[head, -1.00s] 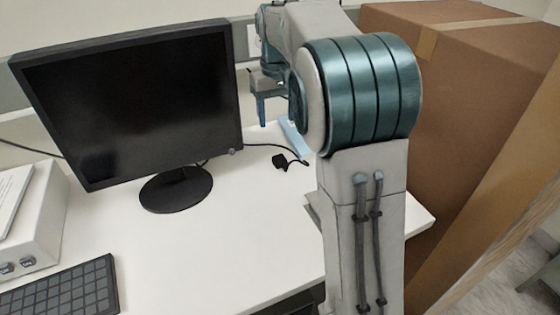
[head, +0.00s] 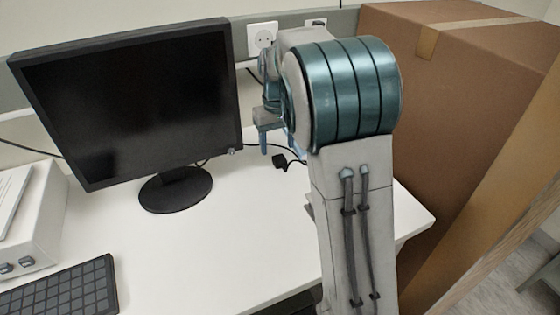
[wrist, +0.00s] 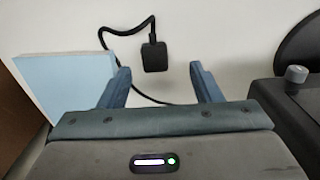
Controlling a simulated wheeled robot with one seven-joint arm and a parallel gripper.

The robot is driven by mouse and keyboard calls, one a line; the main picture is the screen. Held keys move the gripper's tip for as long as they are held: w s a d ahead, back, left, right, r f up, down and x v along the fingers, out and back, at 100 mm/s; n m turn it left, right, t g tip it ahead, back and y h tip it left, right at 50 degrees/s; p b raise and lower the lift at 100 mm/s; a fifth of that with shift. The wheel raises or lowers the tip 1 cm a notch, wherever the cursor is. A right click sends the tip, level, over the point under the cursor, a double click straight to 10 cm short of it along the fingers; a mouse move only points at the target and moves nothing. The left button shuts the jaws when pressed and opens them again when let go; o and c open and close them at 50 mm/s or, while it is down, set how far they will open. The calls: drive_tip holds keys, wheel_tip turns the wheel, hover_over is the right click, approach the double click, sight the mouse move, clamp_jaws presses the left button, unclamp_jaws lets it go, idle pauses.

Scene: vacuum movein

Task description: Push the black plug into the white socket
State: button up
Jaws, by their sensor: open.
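In the wrist view the plug (wrist: 154,54) shows beyond and between the two blue fingers, not touching either. My gripper (wrist: 160,80) is open and empty. In the head view my gripper (head: 272,142) is partly hidden by my arm and hangs above the desk near the plug. The white socket (head: 262,38) is on the wall behind, just right of the monitor.
A black monitor (head: 135,105) stands left of my gripper. A second wall plate (head: 316,23) is partly hidden by my arm. A large cardboard box (head: 455,110) stands to the right. A light-blue block (wrist: 68,85) is left of the fingers.

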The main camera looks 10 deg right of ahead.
sight(280, 159)
drive_tip(key=shift+d+f, duration=0.2)
drive_tip(key=shift+f, duration=1.1)
drive_tip(key=shift+d+f, duration=0.15)
drive_tip(key=shift+f, duration=1.15)
drive_tip(key=c, duration=1)
